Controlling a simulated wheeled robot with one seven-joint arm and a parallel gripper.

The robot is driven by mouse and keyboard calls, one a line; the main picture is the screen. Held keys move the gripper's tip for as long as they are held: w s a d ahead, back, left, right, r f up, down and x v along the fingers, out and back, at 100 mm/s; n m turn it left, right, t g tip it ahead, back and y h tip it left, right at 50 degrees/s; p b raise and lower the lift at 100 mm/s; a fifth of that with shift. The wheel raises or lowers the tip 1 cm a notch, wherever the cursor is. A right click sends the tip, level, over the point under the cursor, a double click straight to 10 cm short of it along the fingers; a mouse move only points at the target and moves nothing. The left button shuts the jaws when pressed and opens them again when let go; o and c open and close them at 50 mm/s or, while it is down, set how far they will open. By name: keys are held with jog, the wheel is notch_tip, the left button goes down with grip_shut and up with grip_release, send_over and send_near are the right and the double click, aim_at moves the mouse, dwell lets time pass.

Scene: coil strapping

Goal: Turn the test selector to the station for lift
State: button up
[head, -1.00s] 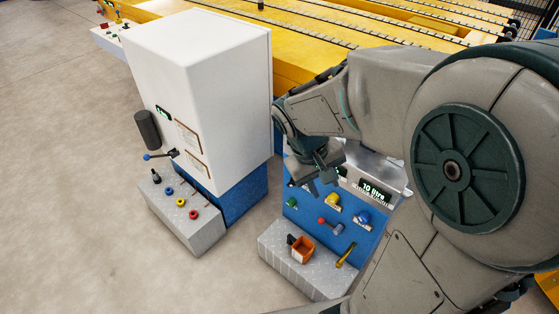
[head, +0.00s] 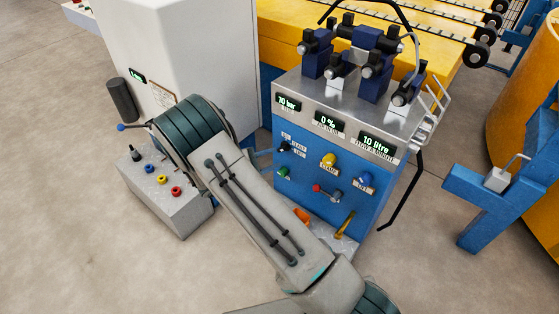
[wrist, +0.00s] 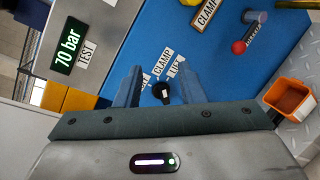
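The test selector is a small black knob (wrist: 162,92) on the blue panel, with labels around it; CLAMP (wrist: 162,60) and LIFT (wrist: 177,65) are readable, another is partly hidden by a finger. I cannot tell which station the knob points at. It also shows in the head view (head: 285,147), at the panel's upper left. My gripper (wrist: 161,84) is open, with one finger on each side of the knob and visible gaps. Whether the fingertips reach past the knob's face is unclear. In the head view my arm hides most of the gripper.
The panel carries a yellow knob (head: 328,159), blue knob (head: 364,180), green knob (head: 284,171) and red-ball lever (head: 320,188). An orange bin (wrist: 289,98) sits below. Displays read 70 bar (wrist: 69,46), 0 % and 10 litre. A white cabinet (head: 185,60) stands left.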

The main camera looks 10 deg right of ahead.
aim_at(281, 151)
jog(key=w+a+f+n+t+b, duration=0.3)
jog(key=a+f+n+t, duration=0.15)
jog(key=f, duration=0.45)
jog(key=shift+t+y, duration=0.25)
jog(key=shift+y, duration=0.05)
jog(key=b+x, duration=0.2)
jog(key=x, duration=1.1)
jog(key=shift+w+f, duration=0.15)
jog(key=shift+w, duration=0.1)
grip_shut()
